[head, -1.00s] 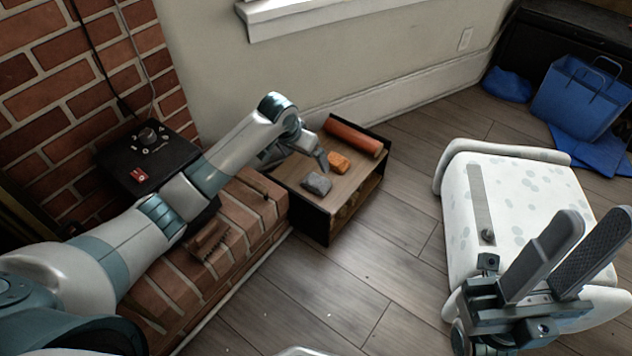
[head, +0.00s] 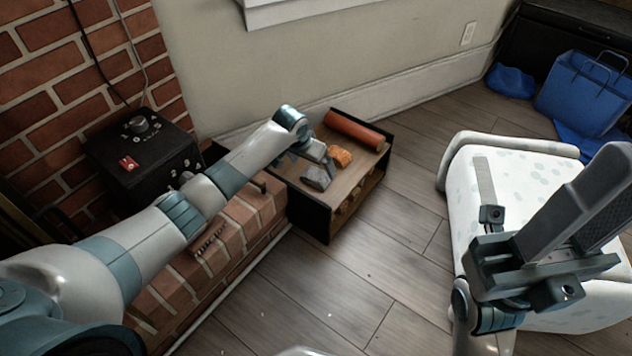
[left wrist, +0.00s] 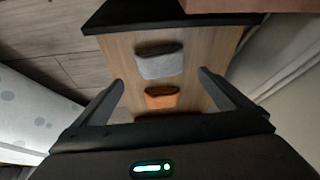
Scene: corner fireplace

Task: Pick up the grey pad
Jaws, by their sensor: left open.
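The grey pad (head: 317,179) lies on the wooden top of a low black-edged box (head: 352,173). It shows whole in the left wrist view (left wrist: 160,62). An orange pad (head: 340,156) lies beside it and shows closer to my gripper in the left wrist view (left wrist: 161,97). My left gripper (left wrist: 161,84) is open and empty, over the box top, its fingers apart on either side of the two pads. My right gripper (head: 585,212) is open and empty at the lower right, in front of a white spotted seat.
A red-brown roll (head: 353,130) lies at the back of the box top. The brick hearth (head: 232,232) is left of the box, with a black device (head: 145,150) on it. The white seat (head: 515,175) and blue bag (head: 583,93) are right. Floor between is clear.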

